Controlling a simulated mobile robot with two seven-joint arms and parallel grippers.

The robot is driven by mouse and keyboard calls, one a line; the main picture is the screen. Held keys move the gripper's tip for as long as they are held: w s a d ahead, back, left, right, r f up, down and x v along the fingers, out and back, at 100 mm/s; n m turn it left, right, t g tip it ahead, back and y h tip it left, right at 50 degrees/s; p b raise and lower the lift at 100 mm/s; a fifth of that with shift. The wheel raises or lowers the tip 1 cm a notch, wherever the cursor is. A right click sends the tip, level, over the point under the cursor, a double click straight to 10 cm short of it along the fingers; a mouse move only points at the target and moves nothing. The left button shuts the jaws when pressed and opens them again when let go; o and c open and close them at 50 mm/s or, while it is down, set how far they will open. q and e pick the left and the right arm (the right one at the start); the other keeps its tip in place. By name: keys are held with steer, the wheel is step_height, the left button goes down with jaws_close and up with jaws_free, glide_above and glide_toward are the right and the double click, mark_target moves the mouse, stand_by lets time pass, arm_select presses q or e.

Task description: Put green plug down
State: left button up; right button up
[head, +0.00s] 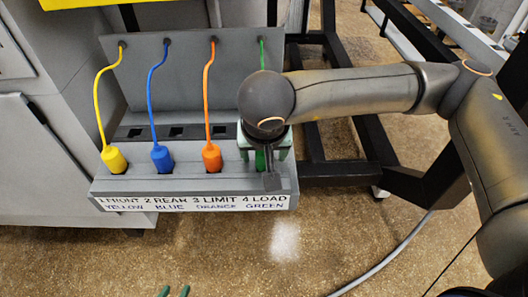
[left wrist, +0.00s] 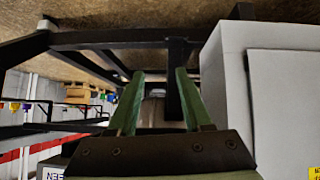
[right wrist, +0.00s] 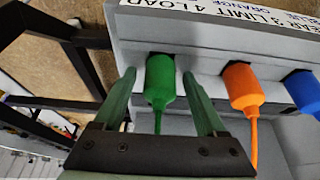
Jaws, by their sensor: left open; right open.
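The green plug (right wrist: 160,82) stands upright in the front-row slot at the 4 LOAD / GREEN label, with its green cable (head: 262,54) rising to the back panel. In the head view it is mostly hidden by my right arm. My right gripper (right wrist: 159,77) is open, its fingers on either side of the green plug with visible gaps. My left gripper (head: 174,291) is open and empty, low at the bottom of the head view; its two green fingers show apart in the left wrist view (left wrist: 157,98).
Yellow (head: 114,159), blue (head: 162,158) and orange (head: 211,157) plugs stand in the neighbouring front slots, cables going up behind. Dark square sockets (head: 177,132) lie behind them. The orange plug is close beside my right gripper. A black frame (head: 335,170) stands to the right.

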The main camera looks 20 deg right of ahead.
steer(key=shift+r+p, duration=0.55)
steer(key=shift+p, duration=0.15)
arm_select(q)
steer(key=shift+s+a+r, duration=0.1)
steer(key=shift+a+r, duration=0.05)
steer(key=shift+a, duration=0.25)
arm_select(e)
steer(key=v, duration=1.1)
steer(key=shift+s+r, duration=0.25)
steer(key=shift+s, duration=0.05)
arm_select(q)
steer(key=shift+r, duration=0.1)
arm_select(e)
steer(key=shift+a, duration=0.1)
